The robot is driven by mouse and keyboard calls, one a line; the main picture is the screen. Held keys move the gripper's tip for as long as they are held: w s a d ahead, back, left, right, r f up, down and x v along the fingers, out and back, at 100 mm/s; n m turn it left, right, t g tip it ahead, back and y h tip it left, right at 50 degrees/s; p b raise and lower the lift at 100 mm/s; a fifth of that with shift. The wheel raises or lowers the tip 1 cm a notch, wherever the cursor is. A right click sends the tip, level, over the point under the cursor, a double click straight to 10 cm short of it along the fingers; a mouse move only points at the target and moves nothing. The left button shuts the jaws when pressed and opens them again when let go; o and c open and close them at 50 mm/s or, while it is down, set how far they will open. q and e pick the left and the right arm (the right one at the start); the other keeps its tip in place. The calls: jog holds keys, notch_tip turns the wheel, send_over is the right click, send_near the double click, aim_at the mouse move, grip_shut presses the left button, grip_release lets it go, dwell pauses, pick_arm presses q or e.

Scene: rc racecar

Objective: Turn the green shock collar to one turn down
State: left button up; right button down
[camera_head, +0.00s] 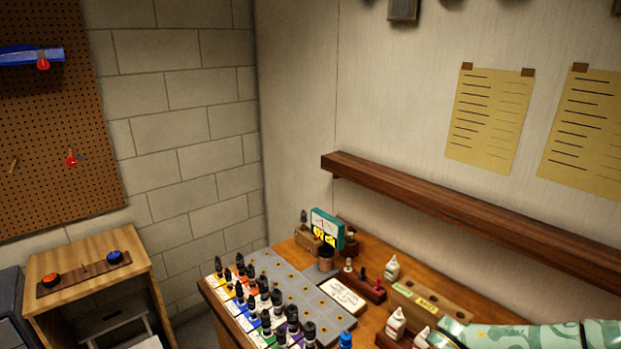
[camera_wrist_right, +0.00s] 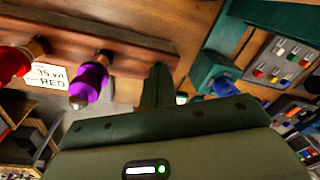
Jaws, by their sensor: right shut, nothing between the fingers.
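I cannot make out a green shock collar in either view. In the right wrist view my right gripper (camera_wrist_right: 158,74) is shut and empty, its green fingers together near the edge of a dark wooden rail (camera_wrist_right: 110,38). A purple knob-like piece (camera_wrist_right: 88,84) hangs from the rail left of the fingers, with a red one (camera_wrist_right: 14,62) farther left. A blue rounded piece (camera_wrist_right: 222,86) sits in a teal holder right of the fingers. My left gripper is in neither view.
In the head view a wooden bench (camera_head: 290,243) holds rows of dark-capped bottles, white bottles (camera_head: 393,267) and a small teal-framed display (camera_head: 327,228). A dark shelf (camera_head: 450,205) runs above. A small table (camera_head: 85,282) with orange and blue round pieces stands left.

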dwell(0.3)
jog(key=shift+w+d, duration=0.25)
notch_tip(320, 180, up, 6)
jog(key=p, duration=0.5)
jog(key=shift+w+a, duration=0.25)
jog(key=shift+f, duration=0.1)
